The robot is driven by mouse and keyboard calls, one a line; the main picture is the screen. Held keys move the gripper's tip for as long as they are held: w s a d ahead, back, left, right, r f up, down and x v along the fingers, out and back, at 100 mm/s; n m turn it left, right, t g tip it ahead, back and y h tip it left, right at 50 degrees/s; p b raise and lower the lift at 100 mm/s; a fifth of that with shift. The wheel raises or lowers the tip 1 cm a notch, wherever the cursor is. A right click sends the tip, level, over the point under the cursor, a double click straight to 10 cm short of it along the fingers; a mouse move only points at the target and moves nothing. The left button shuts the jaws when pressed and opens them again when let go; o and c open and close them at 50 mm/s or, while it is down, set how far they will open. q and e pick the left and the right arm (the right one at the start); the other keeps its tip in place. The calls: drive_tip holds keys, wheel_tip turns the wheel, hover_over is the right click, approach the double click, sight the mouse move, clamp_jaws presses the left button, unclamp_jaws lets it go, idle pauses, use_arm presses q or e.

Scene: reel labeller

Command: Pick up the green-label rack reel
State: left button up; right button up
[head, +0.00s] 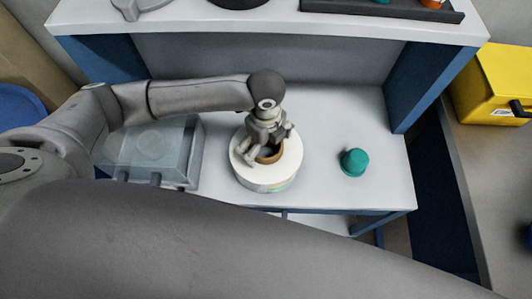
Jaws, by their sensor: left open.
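A white round reel (253,174) with an orange-brown hub lies flat on the white bench. A little pale green and yellow shows on its near side, partly hidden, and I cannot read it as a label. My left gripper (262,152) is open directly above the reel's centre, its fingers pointing down at the hub. I cannot tell whether the fingers touch the hub. My right gripper is not in view.
A grey translucent box (152,150) stands left of the reel. A teal cup-like piece (354,162) stands to the right. An upper shelf (265,27) holds a dark tray (400,10). A yellow box (492,85) is at the right. The bench between reel and teal piece is clear.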

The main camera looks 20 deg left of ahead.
use_arm(q)
drive_tip(key=shift+c, duration=0.4)
drive_tip(key=c, duration=1.9)
drive_tip(key=shift+w+r, duration=0.1)
drive_tip(key=shift+r, duration=0.05)
drive_tip(key=shift+c, duration=0.3)
